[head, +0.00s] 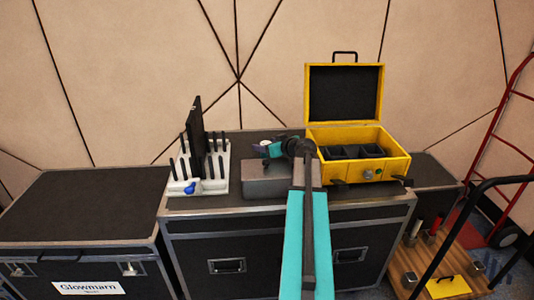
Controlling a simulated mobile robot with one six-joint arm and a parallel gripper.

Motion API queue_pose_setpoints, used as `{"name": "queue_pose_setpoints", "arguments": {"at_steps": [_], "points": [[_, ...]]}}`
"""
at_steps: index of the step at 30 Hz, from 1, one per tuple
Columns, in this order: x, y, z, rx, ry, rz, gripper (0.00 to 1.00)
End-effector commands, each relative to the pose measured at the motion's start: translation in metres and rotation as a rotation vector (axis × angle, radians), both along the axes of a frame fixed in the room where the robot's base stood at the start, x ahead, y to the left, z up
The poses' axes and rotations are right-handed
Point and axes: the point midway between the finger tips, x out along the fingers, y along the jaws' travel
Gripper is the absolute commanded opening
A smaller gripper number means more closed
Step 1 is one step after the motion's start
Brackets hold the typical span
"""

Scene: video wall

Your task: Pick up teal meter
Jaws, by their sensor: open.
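A small teal shape with a pale part, which looks like the teal meter (272,150), shows just above the grey block (268,182) on the black case. I cannot tell whether it rests on the block. My gripper (279,147) is at the end of my teal arm, close beside the meter on its right. The gripper is open. Its fingers are small and dark here, and my wrist hides part of this spot. I cannot tell whether they touch the meter.
An open yellow case (343,172) with dark dividers stands right of my wrist. A white rack (216,180) with upright black pieces and a blue item (192,187) stands at left. A lower black case (75,205) is further left. A red hand truck (500,140) stands at right.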

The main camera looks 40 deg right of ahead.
Motion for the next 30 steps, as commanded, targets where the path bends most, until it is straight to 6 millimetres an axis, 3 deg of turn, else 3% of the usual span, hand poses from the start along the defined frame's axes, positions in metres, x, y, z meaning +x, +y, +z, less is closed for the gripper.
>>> {"name": "queue_pose_setpoints", "arguments": {"at_steps": [7, 16, 30], "points": [[0.000, 0.000, 0.000, 0.000, 0.000, -0.001, 0.63], [-0.001, -0.001, 0.000, 0.000, 0.000, -0.001, 0.14], [-0.001, -0.001, 0.010, -0.002, -0.003, -0.001, 0.14]]}}
